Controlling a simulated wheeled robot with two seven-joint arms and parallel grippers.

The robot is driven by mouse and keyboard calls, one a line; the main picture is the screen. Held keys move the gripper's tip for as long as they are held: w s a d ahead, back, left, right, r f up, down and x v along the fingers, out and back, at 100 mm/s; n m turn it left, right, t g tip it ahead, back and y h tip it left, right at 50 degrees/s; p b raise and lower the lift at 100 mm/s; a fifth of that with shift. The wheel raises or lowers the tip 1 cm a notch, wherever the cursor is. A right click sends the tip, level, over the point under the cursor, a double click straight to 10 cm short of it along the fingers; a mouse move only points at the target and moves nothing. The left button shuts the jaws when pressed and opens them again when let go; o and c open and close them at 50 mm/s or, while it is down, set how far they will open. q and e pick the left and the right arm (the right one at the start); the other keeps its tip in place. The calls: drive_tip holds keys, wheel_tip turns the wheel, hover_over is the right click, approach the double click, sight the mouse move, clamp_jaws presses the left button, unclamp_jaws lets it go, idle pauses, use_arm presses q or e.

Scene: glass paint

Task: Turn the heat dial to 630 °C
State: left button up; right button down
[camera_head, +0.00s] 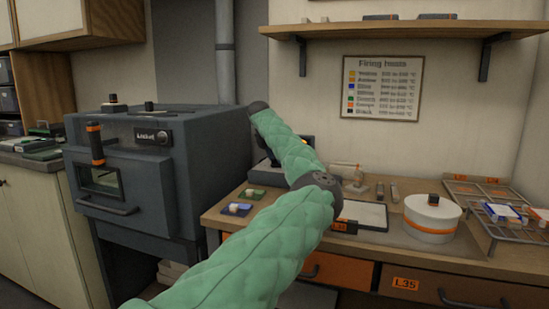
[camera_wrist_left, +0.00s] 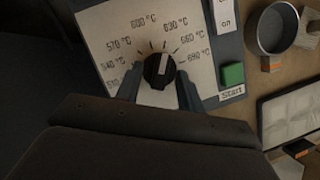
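The heat dial (camera_wrist_left: 159,71) is a round black knob with a white pointer bar, on a pale panel (camera_wrist_left: 112,38) printed with temperatures. Its pointer aims up and slightly right in the left wrist view, between the 600 °C and 630 °C labels; the exact mark is hard to tell. My left gripper (camera_wrist_left: 158,87) has one dark finger on each side of the dial's near edge. The fingers stand apart, with pale panel showing between them; I cannot tell whether they touch the knob. In the head view my left arm largely hides the control box (camera_head: 262,174). My right gripper is not in view.
A green Start button (camera_wrist_left: 232,75) sits right of the dial. The dark kiln (camera_head: 160,160) stands left of the workbench. A white round container (camera_head: 432,218), a tablet-like panel (camera_head: 365,214) and a wire rack (camera_head: 485,210) occupy the bench's right part. A firing chart (camera_head: 382,88) hangs behind.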

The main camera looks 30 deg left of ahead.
use_arm(q)
drive_tip(key=v, duration=0.7)
drive_tip(key=shift+r, duration=0.3)
drive_tip(key=shift+s, duration=0.1)
